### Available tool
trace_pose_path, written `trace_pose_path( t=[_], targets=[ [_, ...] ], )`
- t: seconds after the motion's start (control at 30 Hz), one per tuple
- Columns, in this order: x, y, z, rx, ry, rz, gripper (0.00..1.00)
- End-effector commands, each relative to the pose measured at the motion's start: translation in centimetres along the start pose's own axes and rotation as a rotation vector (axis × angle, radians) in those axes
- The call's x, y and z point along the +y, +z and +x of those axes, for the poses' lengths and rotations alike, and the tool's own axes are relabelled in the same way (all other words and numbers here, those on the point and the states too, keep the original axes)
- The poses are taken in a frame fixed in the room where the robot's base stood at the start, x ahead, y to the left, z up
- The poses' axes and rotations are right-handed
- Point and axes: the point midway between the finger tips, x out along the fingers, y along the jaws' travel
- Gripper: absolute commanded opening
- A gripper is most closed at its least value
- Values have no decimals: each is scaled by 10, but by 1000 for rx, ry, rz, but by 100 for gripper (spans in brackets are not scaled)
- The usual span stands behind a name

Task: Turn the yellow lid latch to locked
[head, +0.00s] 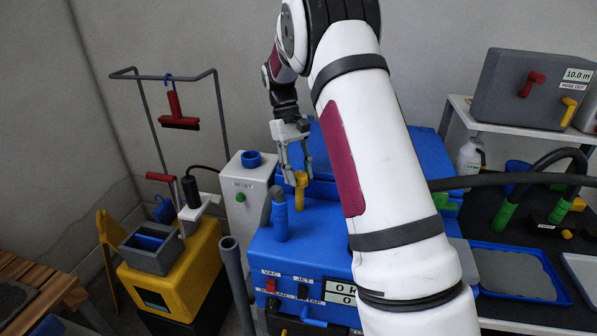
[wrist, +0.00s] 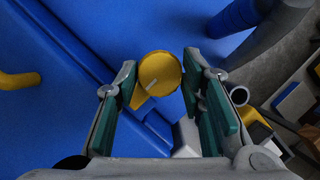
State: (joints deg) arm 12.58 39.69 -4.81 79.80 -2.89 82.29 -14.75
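The yellow lid latch (head: 300,187) stands on top of the blue machine (head: 315,240). In the wrist view the latch (wrist: 160,72) shows a round yellow top with a white mark and a short pointed arm toward the lower left. My gripper (head: 297,162) is just above the latch, pointing down. In the wrist view my gripper (wrist: 163,85) has its two green-padded fingers apart, one on each side of the latch. A gap shows between each finger and the latch's round top. The lower part of the latch is hidden in the wrist view.
A blue upright pipe (head: 280,220) stands left of the latch. A white RESET box (head: 245,205) is behind it to the left. My arm hides much of the machine's right side. Another yellow piece (wrist: 20,80) shows at the wrist view's left edge.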

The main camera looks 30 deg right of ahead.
Motion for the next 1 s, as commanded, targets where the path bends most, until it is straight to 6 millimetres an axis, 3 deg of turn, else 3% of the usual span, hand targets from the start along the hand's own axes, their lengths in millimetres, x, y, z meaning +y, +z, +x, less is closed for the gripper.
trace_pose_path(
  t=[0.47,1.0],
  targets=[
    [0,0,-7,1,1,-2,54],
    [0,-1,-101,1,1,-1,54]
  ],
)
